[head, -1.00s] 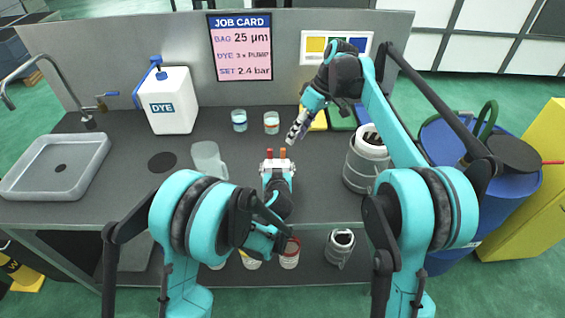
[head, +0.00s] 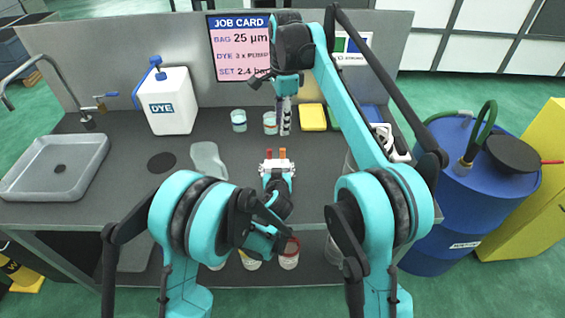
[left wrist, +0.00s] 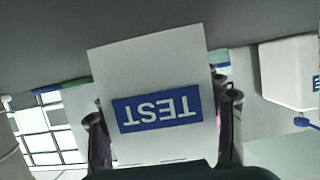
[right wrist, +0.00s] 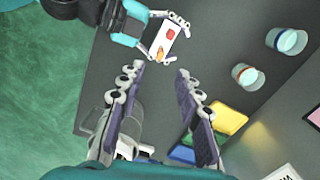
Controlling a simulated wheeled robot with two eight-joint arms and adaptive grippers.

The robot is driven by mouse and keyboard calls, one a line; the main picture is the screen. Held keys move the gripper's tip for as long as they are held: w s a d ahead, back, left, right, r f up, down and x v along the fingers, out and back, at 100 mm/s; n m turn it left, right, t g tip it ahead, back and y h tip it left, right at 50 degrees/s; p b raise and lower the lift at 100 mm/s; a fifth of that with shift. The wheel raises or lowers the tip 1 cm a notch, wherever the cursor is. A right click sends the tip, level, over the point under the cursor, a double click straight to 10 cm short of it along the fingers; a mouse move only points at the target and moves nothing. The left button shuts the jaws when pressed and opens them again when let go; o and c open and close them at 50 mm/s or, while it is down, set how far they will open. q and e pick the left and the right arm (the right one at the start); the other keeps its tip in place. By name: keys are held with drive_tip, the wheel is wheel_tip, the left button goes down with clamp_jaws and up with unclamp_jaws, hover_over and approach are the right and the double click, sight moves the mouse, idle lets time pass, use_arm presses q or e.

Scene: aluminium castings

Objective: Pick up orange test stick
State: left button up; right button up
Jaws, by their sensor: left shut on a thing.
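A small white box (head: 277,166) with a blue TEST label stands at the bench's front middle. Two short sticks, red (right wrist: 171,33) and orange (right wrist: 161,54), stick out of its top. My left gripper (head: 277,173) is shut on the box; in the left wrist view the box (left wrist: 152,75) fills the space between its fingers. My right gripper (head: 285,131) hangs fingers down over the bench behind the box, near the cups. In the right wrist view its fingers (right wrist: 160,70) are wide apart and empty, with the box beyond the tips.
Two cups (head: 239,120) (head: 270,123) and a yellow tray (head: 313,117) stand towards the back. A translucent jug (head: 208,160) is left of the box. A white DYE can (head: 168,102) and a sink (head: 55,167) are further left. A blue drum (head: 463,185) stands right of the bench.

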sight(283, 149)
drive_tip(key=f+m, duration=0.1)
drive_tip(key=f, duration=0.2)
drive_tip(key=f+m, duration=0.1)
drive_tip(key=f, duration=0.2)
drive_tip(key=shift+a+m, duration=0.2)
drive_tip(key=shift+m, duration=0.2)
drive_tip(key=f, duration=0.5)
drive_tip(key=shift+w+d+f, duration=0.1)
drive_tip(key=shift+d+f, duration=0.05)
drive_tip(key=shift+d, duration=0.1)
clamp_jaws()
